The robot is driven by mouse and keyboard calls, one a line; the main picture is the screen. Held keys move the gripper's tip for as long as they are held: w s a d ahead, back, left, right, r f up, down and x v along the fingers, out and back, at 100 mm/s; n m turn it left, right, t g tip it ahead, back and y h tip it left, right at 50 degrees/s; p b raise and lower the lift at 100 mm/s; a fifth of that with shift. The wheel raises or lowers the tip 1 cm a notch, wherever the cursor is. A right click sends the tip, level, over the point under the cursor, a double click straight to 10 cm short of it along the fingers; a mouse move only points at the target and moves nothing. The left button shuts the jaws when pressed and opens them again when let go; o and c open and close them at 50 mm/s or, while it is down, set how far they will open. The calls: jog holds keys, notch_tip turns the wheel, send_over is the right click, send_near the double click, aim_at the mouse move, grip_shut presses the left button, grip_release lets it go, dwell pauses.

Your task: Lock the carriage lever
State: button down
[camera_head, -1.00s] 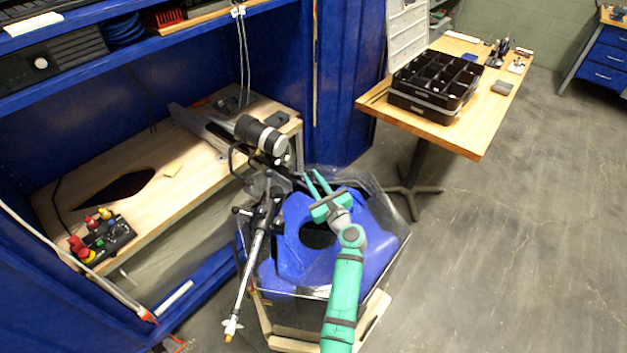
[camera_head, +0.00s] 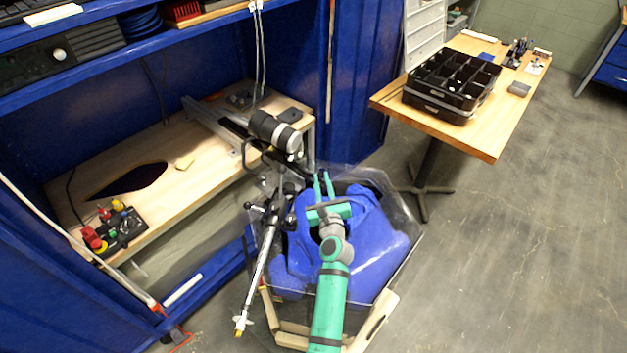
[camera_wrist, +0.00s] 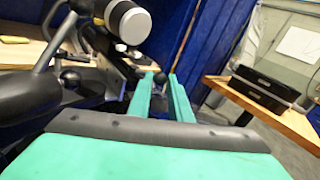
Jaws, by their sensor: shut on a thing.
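My gripper (camera_head: 323,176) reaches over the tank from the front, green fingers pointing away toward the carriage. In the wrist view (camera_wrist: 160,86) the fingers are close together around a small dark knob (camera_wrist: 161,77) at their tips, which I take for the carriage lever's end. The rest of the lever is hard to make out, and its lock state cannot be told. The carriage (camera_head: 283,185), dark metal with a hanging silver pole (camera_head: 257,278), is left of my gripper. A black and silver cylinder (camera_head: 275,132) sits above it.
The clear-walled tank (camera_head: 405,222) with a blue inside lies under my arm. A wooden bench (camera_head: 150,160) with a control box (camera_head: 118,228) is at left. A wooden table (camera_head: 480,140) with a black organizer (camera_head: 450,85) stands at back right. The floor at right is clear.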

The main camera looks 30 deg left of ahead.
jog(key=shift+d+f, duration=0.1)
jog(key=c, duration=1.6)
grip_release()
jog(key=v, duration=1)
jog(key=shift+s+d, duration=0.2)
jog(key=shift+s, duration=0.1)
